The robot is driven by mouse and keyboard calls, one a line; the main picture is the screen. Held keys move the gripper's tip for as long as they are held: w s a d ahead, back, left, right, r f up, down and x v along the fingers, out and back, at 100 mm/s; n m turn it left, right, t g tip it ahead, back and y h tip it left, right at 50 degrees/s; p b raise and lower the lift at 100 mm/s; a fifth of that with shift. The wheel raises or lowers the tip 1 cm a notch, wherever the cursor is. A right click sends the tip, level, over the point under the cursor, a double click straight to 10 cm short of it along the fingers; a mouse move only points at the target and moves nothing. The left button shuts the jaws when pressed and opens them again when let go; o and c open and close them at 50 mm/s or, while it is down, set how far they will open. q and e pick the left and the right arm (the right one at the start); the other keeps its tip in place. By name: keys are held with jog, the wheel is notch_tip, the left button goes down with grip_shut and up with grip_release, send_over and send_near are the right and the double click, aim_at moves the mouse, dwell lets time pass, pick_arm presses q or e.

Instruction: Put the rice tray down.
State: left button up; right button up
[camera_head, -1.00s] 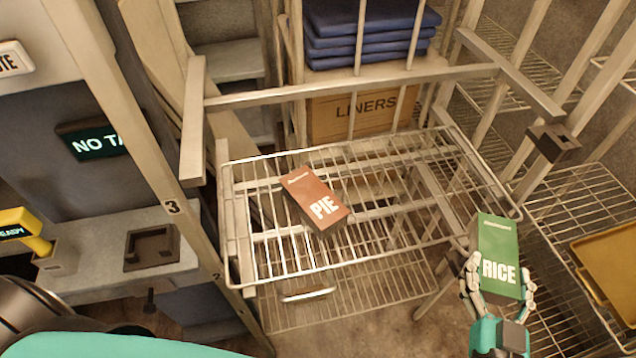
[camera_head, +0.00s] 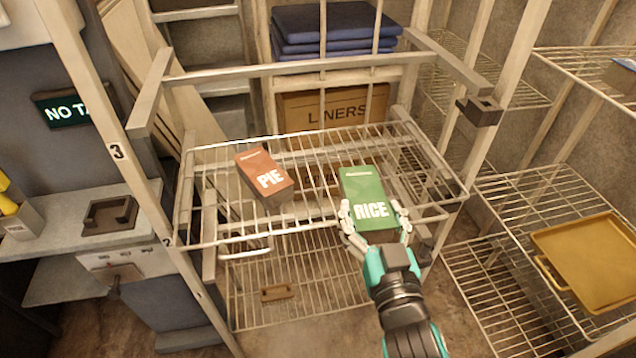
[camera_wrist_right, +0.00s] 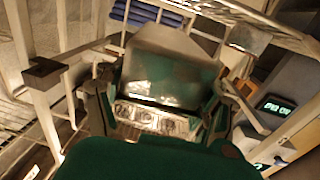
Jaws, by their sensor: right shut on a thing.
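The green rice tray (camera_head: 364,186) is a boxed packet marked RICE. My right gripper (camera_head: 374,226) is shut on its near end and holds it over the right part of the wire shelf (camera_head: 320,225). I cannot tell whether the tray touches the shelf. My left gripper is not in view.
A red PIE box (camera_head: 265,177) lies on the shelf left of the rice tray. A cardboard LINERS box (camera_head: 333,107) and folded blue cloths (camera_head: 330,30) are behind. A yellow tray (camera_head: 590,262) lies on the rack at right. Upright posts and rails frame the shelf.

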aim_at(348, 168)
jog(key=a, duration=0.1)
jog(key=a+y, duration=0.1)
jog(key=a+n, duration=0.1)
jog(key=shift+w+a+r+y, duration=0.2)
jog(key=shift+r+y, duration=0.05)
jog(key=shift+y, duration=0.05)
jog(key=w, duration=0.4)
jog(key=w+p, duration=0.1)
jog(key=w, duration=0.2)
jog(key=shift+w+d+f, duration=0.15)
jog(key=shift+w, duration=0.25)
jog(key=w, duration=0.4)
jog(key=w+f, duration=0.1)
jog(key=w, duration=0.2)
jog(key=shift+p, duration=0.35)
jog(key=shift+w, duration=0.3)
jog(key=shift+w+f, duration=0.1)
jog(key=shift+f, duration=0.25)
notch_tip(348, 168, down, 3)
jog(key=shift+r, duration=0.1)
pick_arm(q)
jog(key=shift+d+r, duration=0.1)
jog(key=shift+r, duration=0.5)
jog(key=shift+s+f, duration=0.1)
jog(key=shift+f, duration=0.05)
pick_arm(e)
jog(key=shift+f, duration=0.2)
